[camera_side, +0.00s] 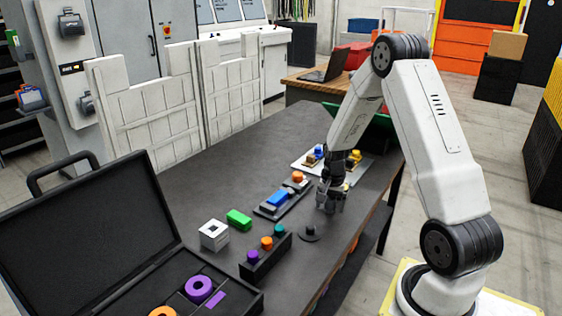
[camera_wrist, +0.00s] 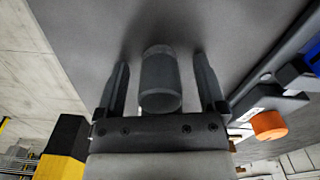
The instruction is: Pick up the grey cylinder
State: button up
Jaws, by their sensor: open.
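The grey cylinder (camera_wrist: 160,80) shows in the wrist view between the two fingers of my gripper (camera_wrist: 160,62). The fingers are open, one on each side of it, with a visible gap on both sides. In the side view my gripper (camera_side: 331,203) points down, low over the dark table.
A black rack (camera_side: 265,262) of coloured pegs, a green block (camera_side: 239,218), a white holed cube (camera_side: 214,235) and a dark fixture (camera_side: 283,204) stand to the left. An open black case (camera_side: 90,225) is further left.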

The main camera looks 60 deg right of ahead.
grip_shut()
dwell(0.3)
jog(key=shift+r, duration=0.1)
jog(key=shift+r, duration=0.7)
jog(key=s+a+r, duration=0.7)
jog(key=s+r, duration=0.4)
jog(key=s, duration=0.1)
jog(key=shift+a+r, duration=0.15)
jog(key=shift+r, duration=0.1)
